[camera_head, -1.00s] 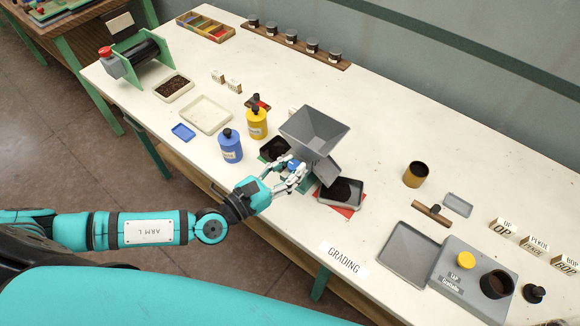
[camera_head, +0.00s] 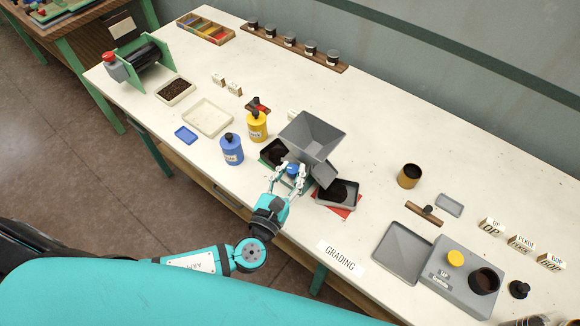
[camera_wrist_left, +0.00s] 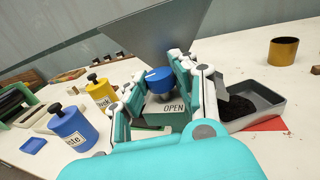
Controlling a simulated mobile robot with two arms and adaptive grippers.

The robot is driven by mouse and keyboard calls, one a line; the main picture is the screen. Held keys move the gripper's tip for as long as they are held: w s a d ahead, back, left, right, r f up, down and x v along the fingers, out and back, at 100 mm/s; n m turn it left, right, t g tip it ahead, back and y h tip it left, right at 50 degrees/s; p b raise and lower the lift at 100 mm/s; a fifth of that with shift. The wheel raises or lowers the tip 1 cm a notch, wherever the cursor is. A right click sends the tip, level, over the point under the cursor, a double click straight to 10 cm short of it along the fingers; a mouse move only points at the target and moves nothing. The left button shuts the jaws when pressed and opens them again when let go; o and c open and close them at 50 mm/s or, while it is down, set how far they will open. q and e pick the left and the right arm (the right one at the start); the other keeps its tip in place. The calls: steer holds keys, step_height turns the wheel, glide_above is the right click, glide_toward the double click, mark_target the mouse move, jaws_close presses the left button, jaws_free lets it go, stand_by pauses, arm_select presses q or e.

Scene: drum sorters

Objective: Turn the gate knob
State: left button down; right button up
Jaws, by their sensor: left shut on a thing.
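The blue gate knob (camera_head: 292,170) sits on the front of the grey hopper (camera_head: 312,135). In the left wrist view the knob (camera_wrist_left: 158,78) stands between my fingers, above a green block marked OPEN (camera_wrist_left: 172,108). My left gripper (camera_head: 289,173) is shut on the knob, with a finger on each side of it. It also shows in the left wrist view (camera_wrist_left: 163,82). The hopper's sloped chute (camera_head: 326,174) leads to a grey tray with dark material (camera_head: 322,198) on a red mat (camera_head: 349,211). My right gripper is not in view.
A blue bottle (camera_head: 231,150) and a yellow bottle (camera_head: 257,126) stand left of the hopper. A dark-filled tray (camera_head: 266,158) lies beside it. A scale (camera_head: 455,290), brown cup (camera_head: 409,176) and grey tray (camera_head: 390,272) are at the right. Bare tabletop lies behind the hopper.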

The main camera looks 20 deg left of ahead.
arm_select(q)
steer(key=n+y, duration=0.3)
steer(key=y, duration=0.2)
steer(key=shift+d, duration=0.2)
steer(key=shift+n+g+y, duration=0.5)
steer(key=shift+n+y, duration=0.6)
steer(key=shift+y, duration=0.4)
steer(key=shift+w+y, duration=0.1)
steer(key=shift+y, duration=0.2)
steer(key=shift+r, duration=0.1)
steer(key=c, duration=1)
jaws_free()
steer(key=shift+d, duration=0.15)
steer(key=shift+s+d, duration=0.1)
steer(key=shift+s, duration=0.3)
steer(key=v, duration=0.7)
steer(key=shift+s, duration=0.15)
